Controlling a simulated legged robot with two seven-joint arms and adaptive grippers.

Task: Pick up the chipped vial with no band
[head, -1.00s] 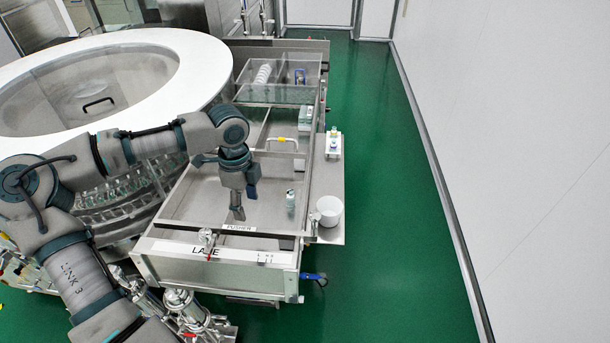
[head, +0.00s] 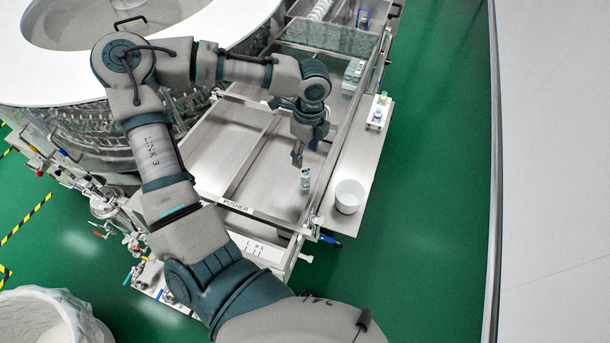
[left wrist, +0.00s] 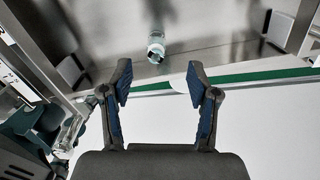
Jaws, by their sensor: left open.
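A small clear vial (head: 305,180) stands on the steel lane tray near its right front corner. In the left wrist view the vial (left wrist: 156,46) is ahead of the jaws, near the top middle, with blurred reflections around it on the steel. I cannot tell if it is chipped or has a band. My left gripper (head: 297,160) is just behind and above the vial in the head view, pointing down. In the left wrist view my left gripper (left wrist: 160,84) is open, with nothing between its blue-padded fingers. My right gripper is not in view.
A white tub (head: 349,195) stands on the side shelf right of the tray. A small white stand (head: 378,112) with little vials is farther back there. The PUSHER bar (head: 252,213) crosses the tray's front. A white lined bin (head: 45,318) is at lower left.

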